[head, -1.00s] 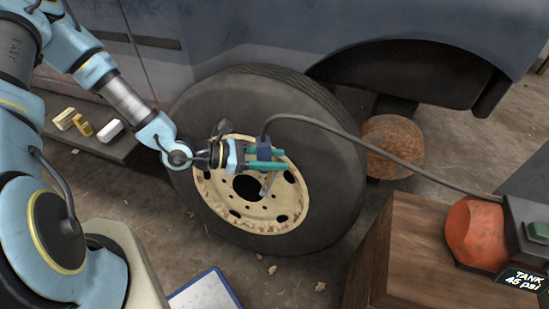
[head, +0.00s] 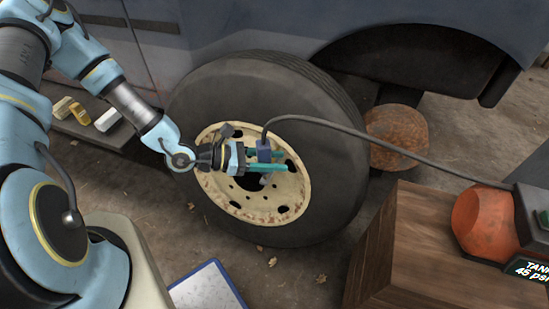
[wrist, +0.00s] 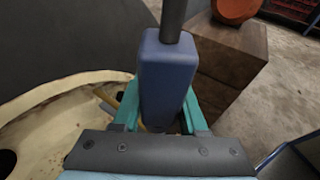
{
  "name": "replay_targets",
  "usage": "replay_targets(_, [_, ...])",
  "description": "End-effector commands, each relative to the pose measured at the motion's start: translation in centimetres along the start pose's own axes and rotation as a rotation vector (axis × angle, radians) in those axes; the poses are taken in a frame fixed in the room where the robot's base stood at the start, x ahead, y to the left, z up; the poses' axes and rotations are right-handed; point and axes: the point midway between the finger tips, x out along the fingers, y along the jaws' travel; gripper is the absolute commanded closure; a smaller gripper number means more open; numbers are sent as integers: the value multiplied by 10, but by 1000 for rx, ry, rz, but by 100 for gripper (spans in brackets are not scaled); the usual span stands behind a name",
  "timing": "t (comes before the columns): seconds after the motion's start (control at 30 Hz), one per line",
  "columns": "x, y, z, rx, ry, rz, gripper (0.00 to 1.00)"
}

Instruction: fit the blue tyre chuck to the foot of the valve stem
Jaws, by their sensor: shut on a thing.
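The blue tyre chuck (head: 264,150) is held between the teal fingers of my gripper (head: 268,166), in front of the cream wheel rim. It also shows large in the wrist view (wrist: 167,80), with the black hose leaving its upper end. My gripper is shut on it. The tyre (head: 315,190) stands upright with its rim (head: 225,190) facing me. The valve stem is not clear in the head view, where the gripper and chuck cover that part of the rim. In the wrist view a thin yellowish piece (wrist: 128,98) shows just left of the chuck; I cannot tell whether they touch.
The hose (head: 400,150) runs right to an orange tank (head: 480,225) on a wooden crate (head: 425,245). Small blocks (head: 80,110) lie on a ledge at left. A blue-edged board (head: 208,288) lies at the bottom.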

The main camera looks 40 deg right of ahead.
Motion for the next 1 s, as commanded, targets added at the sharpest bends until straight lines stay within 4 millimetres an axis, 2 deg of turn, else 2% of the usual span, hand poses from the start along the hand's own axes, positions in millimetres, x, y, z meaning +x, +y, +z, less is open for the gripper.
replay_targets(0.27, [1,0,-2,0,-1,0,100])
replay_targets(1.0, [7,0,-22,-1,-1,0,100])
